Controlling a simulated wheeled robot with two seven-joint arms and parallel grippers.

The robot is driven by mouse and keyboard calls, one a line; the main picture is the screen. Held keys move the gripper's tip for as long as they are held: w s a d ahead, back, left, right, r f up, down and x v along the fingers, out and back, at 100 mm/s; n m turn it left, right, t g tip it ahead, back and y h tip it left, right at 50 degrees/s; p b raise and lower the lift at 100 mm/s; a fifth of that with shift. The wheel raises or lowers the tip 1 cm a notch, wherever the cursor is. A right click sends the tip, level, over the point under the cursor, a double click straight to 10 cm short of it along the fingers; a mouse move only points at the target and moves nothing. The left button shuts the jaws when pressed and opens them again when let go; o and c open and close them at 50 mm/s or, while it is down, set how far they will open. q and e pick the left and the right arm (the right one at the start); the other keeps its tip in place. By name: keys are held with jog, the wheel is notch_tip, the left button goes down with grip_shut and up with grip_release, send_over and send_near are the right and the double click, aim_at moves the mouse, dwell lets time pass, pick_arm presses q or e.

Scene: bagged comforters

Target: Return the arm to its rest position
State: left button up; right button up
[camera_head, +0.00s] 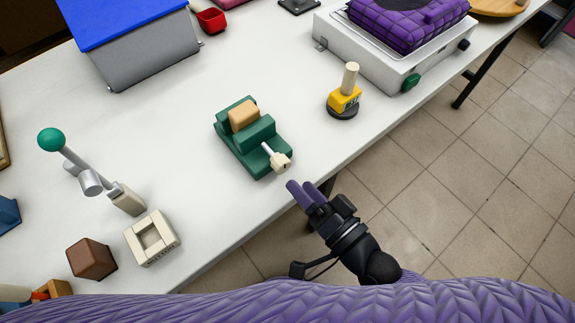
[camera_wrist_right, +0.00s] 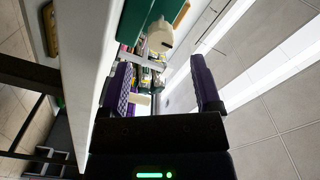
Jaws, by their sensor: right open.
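My right gripper (camera_head: 305,194) has purple fingers and hangs just off the table's front edge, below and right of a green vise (camera_head: 243,150). In the right wrist view the same gripper (camera_wrist_right: 162,90) has its two fingers apart with nothing held between them. The vise has a tan block (camera_head: 243,114) in its jaws and a cream handle knob (camera_head: 281,161) facing the gripper. The knob also shows in the right wrist view (camera_wrist_right: 160,37), ahead of the fingers and apart from them. My left gripper is not in view.
The white table (camera_head: 185,135) bears a yellow stamp-like tool (camera_head: 345,99), a lever with a green ball (camera_head: 51,140), a cream square frame (camera_head: 152,238), a brown block (camera_head: 91,258), a blue-lidded grey bin (camera_head: 145,55) and a white appliance (camera_head: 375,58). Open tiled floor (camera_head: 430,180) lies right.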

jog(key=v, duration=0.4)
jog(key=s+d+f+n+g+h, duration=0.25)
jog(key=d+f+h, duration=0.2)
jog(key=f, duration=0.65)
jog(key=s+d+f+n+g+h, duration=0.25)
jog(key=d+f+g, duration=0.2)
jog(key=f, duration=0.75)
jog(key=s+d+f+g+h, duration=0.1)
jog(key=s+f+g+h, duration=0.1)
jog(key=s, duration=0.7)
jog(key=s+d+f+n+g+h, duration=0.1)
jog(key=s+f+g, duration=0.4)
jog(key=s, duration=0.3)
jog(key=shift+s+d+f+n+h, duration=0.3)
jog(key=shift+s+f+h, duration=0.1)
jog(key=shift+f, duration=0.4)
